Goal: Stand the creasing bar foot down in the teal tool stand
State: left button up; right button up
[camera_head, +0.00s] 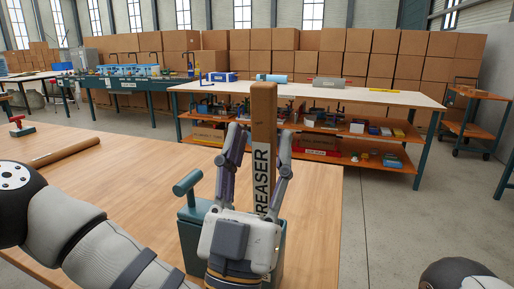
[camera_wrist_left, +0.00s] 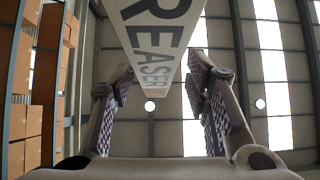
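The teal tool stand (camera_head: 191,225) is on the wooden table below, partly hidden by the gripper. The bar's lower end is hidden behind the gripper, so I cannot see its seating, but it lines up with the stand. The left fingers are apart, with a gap on each side of the bar. In the left wrist view the bar (camera_wrist_left: 160,45) also passes between the open fingers. My right gripper is out of view.
A teal T-shaped handle (camera_head: 187,182) rises at the stand's left side. A brown roll (camera_head: 65,152) and a red-topped tool (camera_head: 20,126) lie on the table's left. The table's right edge is near the stand. A loaded shelf bench (camera_head: 400,97) stands behind.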

aim_at(263, 184)
pick_arm(q)
jog(key=shift+m+g+h, duration=0.3)
jog(key=shift+m+g, duration=0.1)
jog(key=shift+g, duration=0.4)
jog(key=f, duration=0.4)
jog(key=shift+w+d+f, duration=0.15)
jog(key=shift+w+d, duration=0.05)
jog(key=shift+d, duration=0.15)
jog(key=shift+s+f, duration=0.2)
jog(key=shift+f, duration=0.1)
jog(key=v, duration=0.3)
jog(key=shift+s+a+f, duration=0.1)
jog(key=shift+f, duration=0.25)
jog(key=shift+n+t, duration=0.4)
jog(key=shift+t, duration=0.4)
jog(key=s, duration=0.1)
jog(key=s+a+f, duration=0.1)
jog(key=s, duration=0.3)
jog(key=shift+s+a+f, duration=0.2)
jog(key=shift+a+f, duration=0.15)
jog(key=shift+a, duration=0.05)
jog(key=shift+w+r, duration=0.1)
